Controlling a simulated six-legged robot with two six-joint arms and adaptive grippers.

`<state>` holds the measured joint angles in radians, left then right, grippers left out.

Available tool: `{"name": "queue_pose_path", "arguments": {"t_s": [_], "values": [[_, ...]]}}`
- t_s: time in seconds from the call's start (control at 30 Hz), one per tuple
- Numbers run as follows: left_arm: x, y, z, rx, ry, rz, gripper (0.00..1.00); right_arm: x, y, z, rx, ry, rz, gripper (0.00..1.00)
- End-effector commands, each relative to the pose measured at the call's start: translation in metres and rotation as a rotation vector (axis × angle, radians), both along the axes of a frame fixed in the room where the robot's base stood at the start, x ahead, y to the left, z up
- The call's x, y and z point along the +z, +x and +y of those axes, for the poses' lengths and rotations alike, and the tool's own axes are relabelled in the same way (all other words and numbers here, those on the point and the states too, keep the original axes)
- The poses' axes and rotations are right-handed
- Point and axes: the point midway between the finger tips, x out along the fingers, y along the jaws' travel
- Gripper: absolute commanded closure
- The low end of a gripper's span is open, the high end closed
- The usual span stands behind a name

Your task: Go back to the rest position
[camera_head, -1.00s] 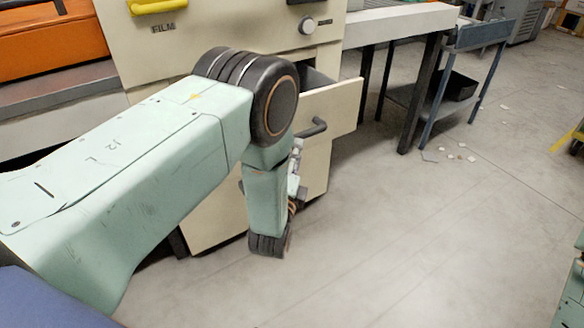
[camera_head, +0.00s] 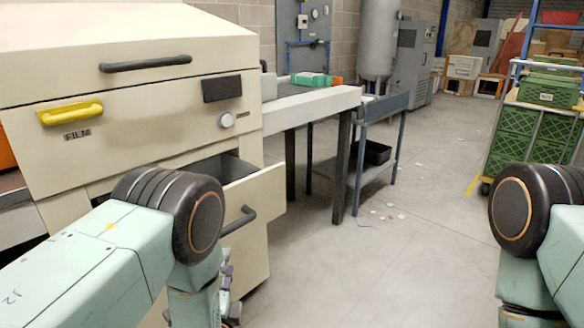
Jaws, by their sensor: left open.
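My left arm comes in from the lower left, in front of a cream machine (camera_head: 150,100). Its black elbow joint covers part of the machine's front. My left gripper (camera_head: 228,292) shows only in part at the lower edge, beside my pale green forearm. It is open, and I see nothing held in it. It appears just below the black handle of the machine's open drawer (camera_head: 262,200); I cannot tell the gap. My right arm stands at the right edge with its forearm pointing down. Its gripper is out of the picture.
A pale conveyor table (camera_head: 310,108) runs back from the machine, with a green and an orange box on it. A blue-grey stand (camera_head: 385,108) holds a black bin (camera_head: 372,153). Green crates (camera_head: 525,140) sit on a cart at right. The middle floor is mostly clear, with small scraps.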

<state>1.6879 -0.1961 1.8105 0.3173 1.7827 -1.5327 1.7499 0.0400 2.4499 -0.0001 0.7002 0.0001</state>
Motion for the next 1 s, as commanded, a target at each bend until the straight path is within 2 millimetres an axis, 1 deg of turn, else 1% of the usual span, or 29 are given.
{"name": "queue_pose_path", "arguments": {"t_s": [0.07,0.13,0.2,0.27,0.3,0.37,0.4,0.47,0.5,0.53,0.57,0.6,0.67,0.7,0.8,0.87,0.9,0.97,1.0], "values": [[-0.017,-0.001,-0.001,-0.014,-0.136,0.062,0.57,0.000,0.000,0.000,0.000,0.000,0.000,1.00],[-0.041,-0.011,-0.001,-0.020,-0.286,0.161,0.57,0.000,0.000,0.000,0.000,0.000,0.000,1.00],[-0.068,-0.027,0.000,0.000,-0.440,0.276,0.57,0.000,0.000,0.000,0.000,0.000,0.000,1.00],[-0.089,-0.045,0.003,0.035,-0.570,0.377,0.57,0.002,0.000,0.000,0.000,0.000,0.000,1.00],[-0.102,-0.059,0.005,0.069,-0.657,0.444,0.57,0.003,0.000,0.000,0.000,0.000,0.000,1.00],[-0.120,-0.084,0.010,0.138,-0.782,0.546,0.57,0.006,0.000,0.000,0.000,0.000,0.000,1.00],[-0.131,-0.104,0.013,0.194,-0.863,0.613,0.57,0.008,0.000,0.000,0.000,0.000,0.000,1.00],[-0.145,-0.136,0.017,0.296,-0.982,0.711,0.57,0.012,0.000,0.000,0.000,0.000,0.000,1.00],[-0.152,-0.160,0.020,0.375,-1.056,0.774,0.57,0.015,0.000,0.000,0.000,0.000,0.000,1.00],[-0.155,-0.179,0.022,0.439,-1.108,0.818,0.57,0.017,0.000,0.000,0.000,0.000,0.000,1.00],[-0.158,-0.199,0.024,0.506,-1.157,0.861,0.57,0.020,0.000,0.000,0.000,0.000,0.000,1.00],[-0.159,-0.225,0.026,0.598,-1.214,0.912,0.57,0.023,0.000,0.000,0.000,0.000,0.000,1.00],[-0.158,-0.265,0.029,0.737,-1.282,0.982,0.57,0.028,0.000,0.000,0.000,0.000,0.000,1.00],[-0.154,-0.289,0.030,0.826,-1.318,1.022,0.57,0.031,0.000,0.000,0.000,0.000,0.000,1.00],[-0.138,-0.343,0.031,1.011,-1.366,1.105,0.57,0.040,0.000,0.000,0.000,0.000,0.000,1.00],[-0.127,-0.367,0.031,1.078,-1.370,1.146,0.57,0.045,0.000,0.000,0.000,0.000,0.000,1.00],[-0.118,-0.378,0.031,1.105,-1.370,1.168,0.57,0.049,0.000,0.000,0.000,0.000,0.000,1.00],[-0.107,-0.387,0.031,1.126,-1.377,1.179,0.57,0.054,0.000,0.000,0.000,0.000,0.000,1.00],[-0.105,-0.386,0.032,1.129,-1.385,1.172,0.57,0.056,0.000,0.000,0.000,0.000,0.000,1.00]]}}
